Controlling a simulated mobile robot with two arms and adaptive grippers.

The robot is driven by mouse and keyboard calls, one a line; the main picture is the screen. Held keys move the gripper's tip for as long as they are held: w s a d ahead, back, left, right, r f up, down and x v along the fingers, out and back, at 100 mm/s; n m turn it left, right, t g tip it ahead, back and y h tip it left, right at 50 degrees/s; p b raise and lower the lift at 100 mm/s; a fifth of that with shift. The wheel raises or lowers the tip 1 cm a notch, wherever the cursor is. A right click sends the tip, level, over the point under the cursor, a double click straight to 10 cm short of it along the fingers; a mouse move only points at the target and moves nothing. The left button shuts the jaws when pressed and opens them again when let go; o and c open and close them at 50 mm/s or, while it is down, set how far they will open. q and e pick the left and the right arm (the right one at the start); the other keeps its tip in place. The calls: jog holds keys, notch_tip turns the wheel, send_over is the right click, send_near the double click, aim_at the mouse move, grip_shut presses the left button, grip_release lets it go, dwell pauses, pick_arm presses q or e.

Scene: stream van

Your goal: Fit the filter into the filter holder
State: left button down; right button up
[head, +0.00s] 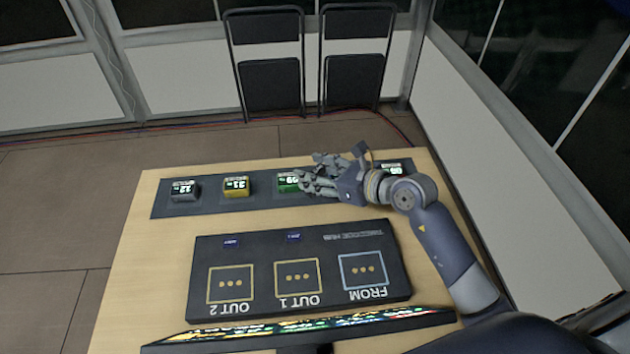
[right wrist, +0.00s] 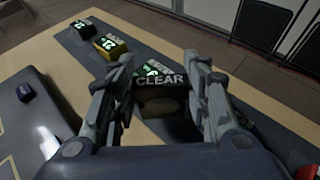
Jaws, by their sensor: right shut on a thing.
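My right gripper (head: 318,176) is over the dark strip at the back of the table, near a green-faced block (head: 287,182). In the right wrist view its two fingers (right wrist: 160,100) stand on either side of a dark block marked CLEAR (right wrist: 161,103), and it is shut on this block. The fingers hide part of the block in the head view. No part is clearly labelled as a filter or filter holder. A black panel (head: 290,226) with three framed squares marked FROM, OUT 1 and OUT 2 lies in front. My left gripper is not in view.
A grey block (head: 184,191) and a yellow block (head: 236,187) sit on the dark strip (head: 210,199). Another block (head: 393,169) is at its right end. A lit screen (head: 300,326) is at the front edge. Two folded chairs (head: 272,85) stand behind the table.

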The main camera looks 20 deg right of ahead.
jog(key=shift+f, duration=1.45)
jog(key=shift+f, duration=0.1)
jog(key=o, duration=1.1)
jog(key=shift+c, duration=0.2)
